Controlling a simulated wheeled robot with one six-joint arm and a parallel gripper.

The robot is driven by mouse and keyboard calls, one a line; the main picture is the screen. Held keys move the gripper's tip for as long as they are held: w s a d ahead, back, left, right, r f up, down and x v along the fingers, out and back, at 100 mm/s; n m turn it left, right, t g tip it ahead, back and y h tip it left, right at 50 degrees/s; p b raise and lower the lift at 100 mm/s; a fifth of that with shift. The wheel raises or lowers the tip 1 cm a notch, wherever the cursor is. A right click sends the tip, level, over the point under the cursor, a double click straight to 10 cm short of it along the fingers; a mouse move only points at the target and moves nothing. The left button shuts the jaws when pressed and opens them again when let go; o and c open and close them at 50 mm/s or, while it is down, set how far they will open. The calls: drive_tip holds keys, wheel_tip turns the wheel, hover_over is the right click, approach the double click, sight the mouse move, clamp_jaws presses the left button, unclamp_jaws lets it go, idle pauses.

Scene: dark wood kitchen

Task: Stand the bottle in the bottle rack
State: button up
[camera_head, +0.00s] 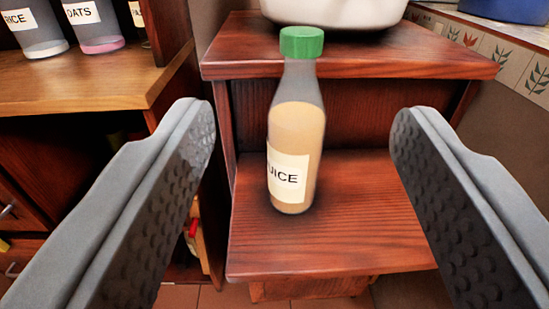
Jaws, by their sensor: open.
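A juice bottle (296,135) with a green cap and a white label stands upright on a dark red wooden step-like shelf (340,235). It holds a tan liquid. My gripper (302,130) is open, with one grey textured finger on each side of the picture. The bottle shows between the fingers, farther away, with clear space on both sides. Nothing is held. I see no bottle rack in this view.
A higher wooden ledge (400,62) behind the bottle bears a white bowl-like object (335,12). At left, a wooden counter (90,85) holds labelled jars, with drawers below. A blue vessel (510,10) sits at the upper right by a tiled edge.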

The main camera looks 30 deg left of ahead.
sight(302, 39)
drive_tip(key=shift+f+x, duration=0.2)
drive_tip(key=shift+x, duration=8.3)
drive_tip(key=shift+d, duration=0.2)
clamp_jaws()
